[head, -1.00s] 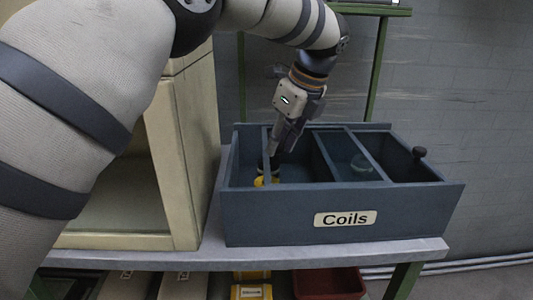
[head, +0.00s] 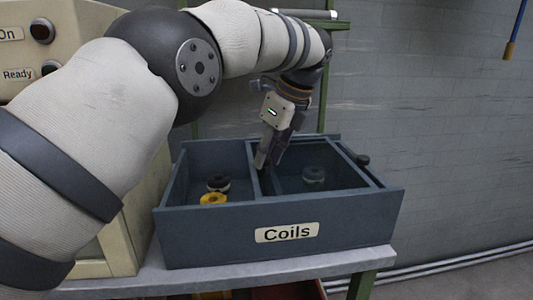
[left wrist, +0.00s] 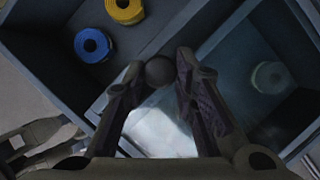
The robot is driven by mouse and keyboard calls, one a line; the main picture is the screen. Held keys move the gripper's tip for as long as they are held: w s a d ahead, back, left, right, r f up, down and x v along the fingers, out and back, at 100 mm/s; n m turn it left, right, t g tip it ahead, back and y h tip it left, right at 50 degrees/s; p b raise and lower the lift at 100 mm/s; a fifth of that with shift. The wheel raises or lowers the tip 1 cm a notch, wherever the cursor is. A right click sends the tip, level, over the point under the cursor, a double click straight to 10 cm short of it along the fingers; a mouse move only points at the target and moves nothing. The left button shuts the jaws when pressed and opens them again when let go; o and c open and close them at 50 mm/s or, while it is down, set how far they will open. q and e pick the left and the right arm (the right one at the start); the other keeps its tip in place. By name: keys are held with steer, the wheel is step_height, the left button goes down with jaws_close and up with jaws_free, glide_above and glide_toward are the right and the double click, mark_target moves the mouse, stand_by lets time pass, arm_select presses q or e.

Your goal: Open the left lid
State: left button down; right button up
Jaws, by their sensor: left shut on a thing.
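The blue-grey box labelled "Coils" (head: 185,222) stands on a bench. The clear left lid (left wrist: 158,135) shows below the knob in the left wrist view and lies toward the right compartment. A grey-green coil (head: 314,176) shows in that compartment, seen through clear panel. My right gripper is not in view.
A second dark knob (head: 363,160) stands at the box's right end. A beige machine (head: 95,52) with buttons stands left of the box. The bench edge (head: 215,279) runs along the front. A grey wall (head: 440,130) is behind.

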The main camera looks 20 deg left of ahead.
arm_select(q)
steer(key=c, duration=1.3)
jaws_free()
steer(key=shift+f, duration=0.1)
steer(key=shift+d+r, duration=0.1)
steer(key=shift+r, duration=0.3)
steer(key=d+r, duration=0.2)
steer(key=shift+s+d, duration=0.3)
steer(key=d, duration=0.3)
steer(key=s+d, duration=0.1)
steer(key=d, duration=0.2)
steer(key=s+d, duration=0.1)
steer(key=d, duration=0.3)
steer(key=shift+s, duration=0.2)
